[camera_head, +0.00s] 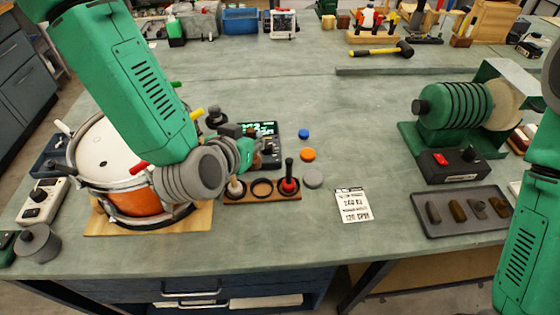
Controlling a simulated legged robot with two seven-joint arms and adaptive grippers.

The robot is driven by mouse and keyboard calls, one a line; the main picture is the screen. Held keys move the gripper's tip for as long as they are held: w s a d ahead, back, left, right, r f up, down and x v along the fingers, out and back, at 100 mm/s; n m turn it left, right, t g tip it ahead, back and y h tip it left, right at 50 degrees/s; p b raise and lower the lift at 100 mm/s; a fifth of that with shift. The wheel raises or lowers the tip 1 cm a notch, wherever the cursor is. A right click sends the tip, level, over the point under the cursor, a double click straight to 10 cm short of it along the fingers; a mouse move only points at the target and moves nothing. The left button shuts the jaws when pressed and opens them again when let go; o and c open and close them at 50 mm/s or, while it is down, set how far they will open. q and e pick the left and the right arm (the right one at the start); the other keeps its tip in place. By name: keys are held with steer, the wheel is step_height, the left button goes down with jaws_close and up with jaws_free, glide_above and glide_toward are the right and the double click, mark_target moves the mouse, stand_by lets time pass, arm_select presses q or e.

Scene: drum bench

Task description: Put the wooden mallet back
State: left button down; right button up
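The middle ring (262,188) looks empty. A red piece with an upright black handle (289,183) stands in the right place. My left gripper (262,146) is above and behind the rack's left half. A small brown part shows at its fingers; I cannot tell whether it is the wooden mallet in its grip. The finger gap is unclear. My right gripper is outside the view.
The drum (105,150) stands left on a wooden board. A dark device with a green display (264,132) is behind my gripper. Blue, orange and grey discs (308,154) and a printed card (353,205) lie to the right. A green machine (455,110) stands right.

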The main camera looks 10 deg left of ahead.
arm_select(q)
steer(key=shift+w+f, duration=0.2)
steer(key=f, duration=0.3)
steer(key=d+f, duration=0.1)
steer(key=f, duration=0.5)
steer(key=shift+s+d, duration=0.1)
steer(key=shift+d, duration=0.2)
steer(key=shift+a+f, duration=0.15)
steer(key=shift+a, duration=0.3)
steer(key=c, duration=1.7)
jaws_free()
steer(key=shift+d, duration=0.4)
steer(key=shift+s+r, duration=0.1)
steer(key=shift+r, duration=0.1)
steer(key=v, duration=1.1)
steer(key=shift+s+a+r, duration=0.15)
steer(key=shift+s+r, duration=0.05)
steer(key=shift+s, duration=0.15)
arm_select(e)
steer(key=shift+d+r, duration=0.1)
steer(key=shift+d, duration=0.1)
